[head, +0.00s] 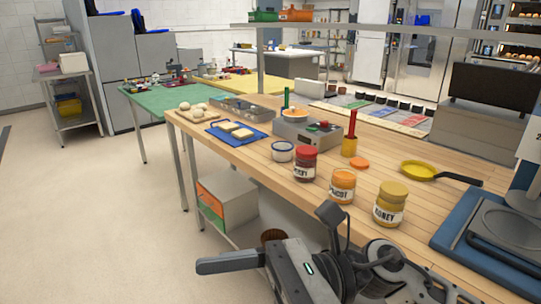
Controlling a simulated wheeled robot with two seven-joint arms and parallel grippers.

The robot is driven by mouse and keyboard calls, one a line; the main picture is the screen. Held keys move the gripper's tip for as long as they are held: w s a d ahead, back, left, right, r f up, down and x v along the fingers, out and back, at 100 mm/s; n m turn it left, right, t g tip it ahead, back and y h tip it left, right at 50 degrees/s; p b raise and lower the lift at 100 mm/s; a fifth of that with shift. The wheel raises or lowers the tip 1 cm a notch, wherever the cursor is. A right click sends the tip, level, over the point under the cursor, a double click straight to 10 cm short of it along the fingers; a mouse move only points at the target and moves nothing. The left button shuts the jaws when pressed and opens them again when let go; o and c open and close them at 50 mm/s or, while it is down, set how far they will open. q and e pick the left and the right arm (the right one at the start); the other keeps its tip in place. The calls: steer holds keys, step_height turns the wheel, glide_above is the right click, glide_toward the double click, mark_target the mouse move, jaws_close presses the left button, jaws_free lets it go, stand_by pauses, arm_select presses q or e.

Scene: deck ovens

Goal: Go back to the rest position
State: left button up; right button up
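One of my arms comes in from the bottom right, so I take it for my right one. Its dark grey gripper (268,236) is in front of the wooden counter (232,155) near the front edge. One dark piece points left and another stands up by the counter edge. Nothing is seen held, but how its fingers stand is unclear. My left gripper is not in view.
Closest on the counter are the honey jar (391,205), the apricot jar (342,187) and a red-lidded jar (304,164). A yellow pan (422,170) and a blue-based appliance (480,245) are to the right. Open floor (90,220) is at left.

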steer(key=w+d+f+m+t+h, duration=0.2)
steer(key=w+d+f+m+t, duration=0.15)
steer(key=m+t, duration=0.6)
steer(key=w+d+f+m+t+h, duration=0.15)
steer(key=w+m+t, duration=0.3)
steer(key=m, duration=0.95)
steer(key=w+d+f+m+t+h, duration=0.2)
steer(key=w+d+f+m+t, duration=0.15)
steer(key=m+t, duration=0.65)
steer(key=s+d+f+m+g+h, duration=0.2)
steer(key=s+d+f+m+h, duration=0.1)
steer(key=f+m, duration=0.3)
steer(key=s+d+f+m+g+h, duration=0.3)
steer(key=f+m, duration=0.4)
steer(key=f, duration=0.3)
steer(key=s+d+f+m+g+h, duration=0.3)
steer(key=s+d+f+m+h, duration=0.1)
steer(key=s+f+m, duration=0.2)
step_height(320, 180, down, 2)
steer(key=shift+d+f+m, duration=0.2)
steer(key=shift+d+m, duration=0.1)
steer(key=shift+m, duration=0.45)
